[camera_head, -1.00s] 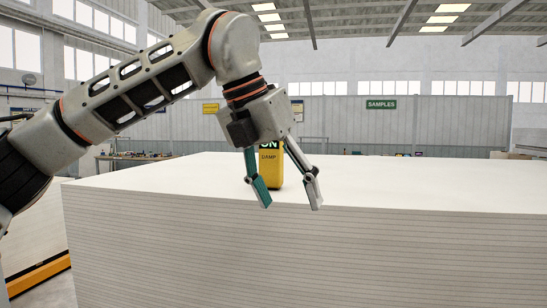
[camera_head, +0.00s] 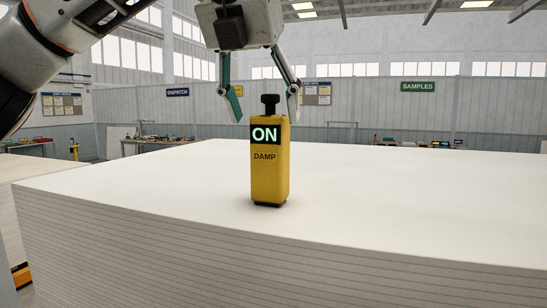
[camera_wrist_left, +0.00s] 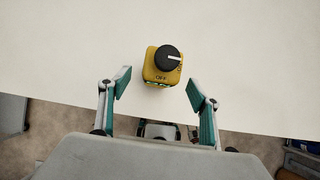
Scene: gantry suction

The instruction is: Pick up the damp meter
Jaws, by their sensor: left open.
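The damp meter (camera_head: 269,175) is a yellow upright block with a black top knob and a lit "ON" screen above the word "DAMP". It stands on the top sheet of a white board stack (camera_head: 400,200), near the front edge. In the left wrist view the damp meter (camera_wrist_left: 155,75) shows from above, its black knob with a white mark. My left gripper (camera_head: 266,112) is open above the meter, fingers pointing down. In the left wrist view the left gripper (camera_wrist_left: 157,90) has its fingers apart on both sides of the meter, not touching it.
The white stack top around the meter is clear. Benches with tools (camera_head: 160,139) stand far behind on the left. A "SAMPLES" sign (camera_head: 418,87) hangs on the back wall. A lower white stack shows at the left edge.

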